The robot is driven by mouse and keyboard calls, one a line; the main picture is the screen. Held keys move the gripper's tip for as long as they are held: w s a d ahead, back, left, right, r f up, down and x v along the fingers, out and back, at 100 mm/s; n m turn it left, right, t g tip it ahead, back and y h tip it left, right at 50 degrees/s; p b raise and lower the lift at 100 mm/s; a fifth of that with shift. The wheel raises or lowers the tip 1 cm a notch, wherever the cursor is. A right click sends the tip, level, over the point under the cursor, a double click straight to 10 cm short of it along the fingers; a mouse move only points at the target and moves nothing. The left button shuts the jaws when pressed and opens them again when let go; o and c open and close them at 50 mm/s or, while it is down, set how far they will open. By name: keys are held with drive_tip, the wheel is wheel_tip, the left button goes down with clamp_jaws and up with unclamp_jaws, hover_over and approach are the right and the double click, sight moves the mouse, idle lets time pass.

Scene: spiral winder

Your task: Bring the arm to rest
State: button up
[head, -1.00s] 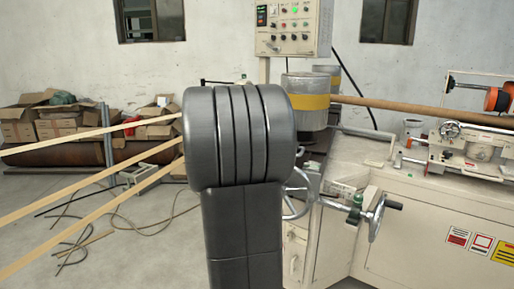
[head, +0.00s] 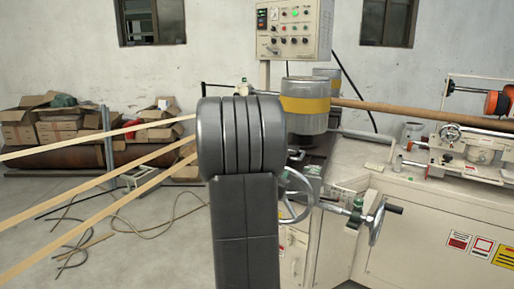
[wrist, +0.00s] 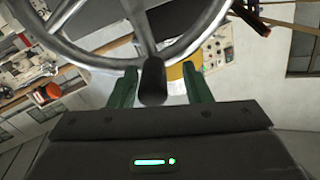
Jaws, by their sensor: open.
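My gripper (wrist: 159,70) shows in the wrist view with its two green fingers apart. A black handle (wrist: 152,80) of a silver handwheel (wrist: 68,47) appears between the fingers, with gaps on both sides. I cannot tell how deep it sits between them. A second handwheel (head: 377,222) with a black handle sits further right on the machine front.
The cream winder (head: 420,220) fills the right side. A control panel (head: 290,28) stands behind it, near a grey drum with a yellow band (head: 305,104). Pale paper strips (head: 100,192) run in from the left. Cardboard boxes (head: 60,125) stand at the back left.

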drive_tip(key=shift+d, duration=0.1)
drive_tip(key=shift+s+d+b, duration=0.1)
drive_tip(key=shift+d+b, duration=0.05)
drive_tip(key=shift+b, duration=0.2)
drive_tip(key=shift+s+m, duration=0.3)
drive_tip(key=shift+s, duration=0.1)
drive_tip(key=v, duration=1.3)
drive_tip(key=x, duration=1.4)
drive_tip(key=shift+w+r+p, duration=0.1)
drive_tip(key=shift+r+p, duration=0.05)
drive_tip(key=shift+p, duration=0.25)
drive_tip(key=shift+w+a+n+p, duration=0.1)
drive_tip(key=shift+a+n+p, duration=0.35)
drive_tip(key=shift+a+n, duration=0.35)
